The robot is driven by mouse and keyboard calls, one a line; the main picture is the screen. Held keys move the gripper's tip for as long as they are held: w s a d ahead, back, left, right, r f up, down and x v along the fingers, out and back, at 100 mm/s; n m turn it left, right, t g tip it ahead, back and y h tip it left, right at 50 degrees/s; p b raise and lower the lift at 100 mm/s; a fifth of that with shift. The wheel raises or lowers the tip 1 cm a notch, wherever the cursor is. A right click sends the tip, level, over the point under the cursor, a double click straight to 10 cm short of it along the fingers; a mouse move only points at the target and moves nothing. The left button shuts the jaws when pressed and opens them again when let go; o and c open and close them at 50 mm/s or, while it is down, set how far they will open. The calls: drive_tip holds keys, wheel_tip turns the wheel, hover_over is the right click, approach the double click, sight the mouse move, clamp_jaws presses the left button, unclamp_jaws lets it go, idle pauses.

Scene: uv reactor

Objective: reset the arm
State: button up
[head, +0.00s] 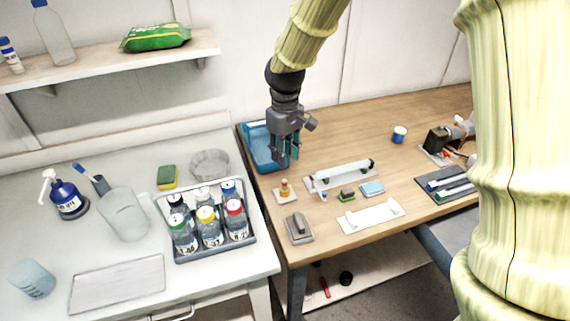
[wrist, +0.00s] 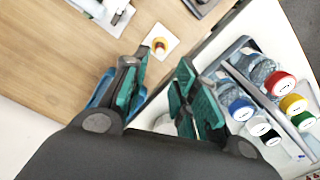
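My gripper (head: 287,155) hangs from the arm with its fingers pointing down, above the left end of the wooden table (head: 365,112). It is beside the blue tray (head: 256,150) and partly covers it in the head view. In the wrist view, the teal finger pads of my gripper (wrist: 163,74) stand apart with nothing between them. A small yellow and red item on a white square (wrist: 158,43) lies beyond the fingertips in that view. The arm is bent down from the top of the head view.
A rack (head: 212,248) of several capped bottles stands on the white counter (head: 215,285) left of the table. A white rail fixture (head: 340,177), a grey block on a plate (head: 298,227) and a white bracket (head: 370,216) lie on the table. The table's back middle is clear.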

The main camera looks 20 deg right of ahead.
drive_tip(key=shift+r, duration=0.55)
